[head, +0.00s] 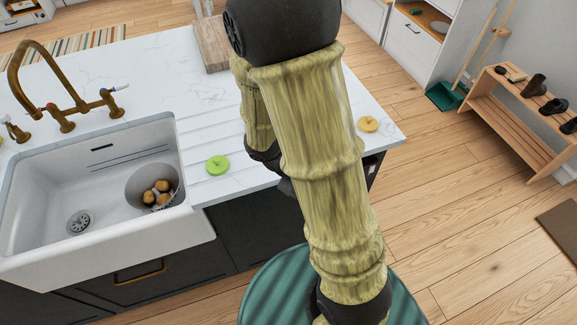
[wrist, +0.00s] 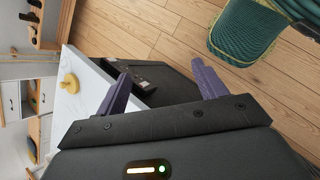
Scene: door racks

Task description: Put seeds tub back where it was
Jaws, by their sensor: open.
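I cannot make out a seeds tub in either view. My gripper (wrist: 163,84) is open, with its two purple fingers spread apart and nothing held between them. Beyond the fingers is the dark end of the counter unit (wrist: 170,84), with a black recess or box-like part (wrist: 141,74) near the left finger. In the head view my arm hides the gripper fingers and part of the counter end.
A white counter (head: 345,93) bears a yellow knobbed disc (head: 368,124), a green one (head: 218,165) and a wooden board (head: 211,43). A sink (head: 60,245) holds a bowl (head: 143,181) of brown round items. A wooden rack (head: 500,112) stands right.

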